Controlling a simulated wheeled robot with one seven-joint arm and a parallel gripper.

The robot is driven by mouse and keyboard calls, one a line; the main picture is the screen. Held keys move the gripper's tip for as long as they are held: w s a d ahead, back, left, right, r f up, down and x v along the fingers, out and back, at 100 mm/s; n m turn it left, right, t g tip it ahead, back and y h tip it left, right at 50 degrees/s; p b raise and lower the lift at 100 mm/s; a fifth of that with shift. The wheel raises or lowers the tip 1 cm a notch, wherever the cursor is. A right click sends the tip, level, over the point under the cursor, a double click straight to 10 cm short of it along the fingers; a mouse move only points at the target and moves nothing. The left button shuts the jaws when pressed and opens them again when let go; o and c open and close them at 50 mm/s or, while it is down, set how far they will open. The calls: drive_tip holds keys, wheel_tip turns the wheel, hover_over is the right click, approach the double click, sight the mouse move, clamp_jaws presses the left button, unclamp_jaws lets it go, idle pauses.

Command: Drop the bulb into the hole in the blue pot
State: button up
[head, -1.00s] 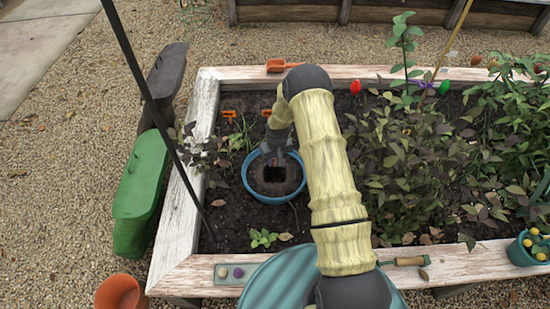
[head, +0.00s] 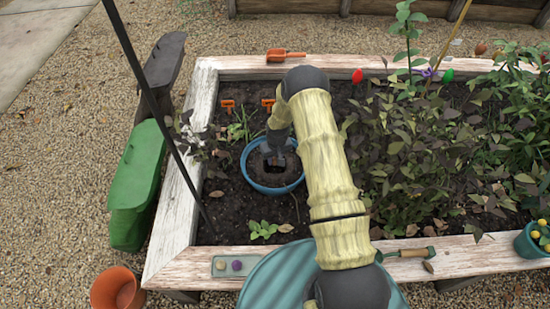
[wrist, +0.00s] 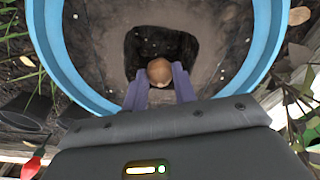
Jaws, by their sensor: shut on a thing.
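The blue pot (head: 247,178) stands in the soil of the raised bed, left of my arm in the head view. Its rim (wrist: 60,60) curves around the wrist view. The dark square hole (wrist: 185,45) is in the soil inside the pot. My gripper (wrist: 160,82) is shut on the brown bulb (wrist: 159,71). In the wrist view the bulb shows against the near part of the hole. How far it is above or inside the hole I cannot tell. In the head view my gripper (head: 277,158) is over the pot, and the bulb is hidden.
A thin dark pole (head: 150,105) slants across the left. Leafy plants (head: 420,150) fill the bed's right side.

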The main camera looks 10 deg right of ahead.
drive_tip(key=o, duration=0.8)
drive_tip(key=shift+o, duration=0.2)
wheel_tip(320, 180, up, 12)
drive_tip(key=p, duration=0.8)
idle(0.7)
idle(0.4)
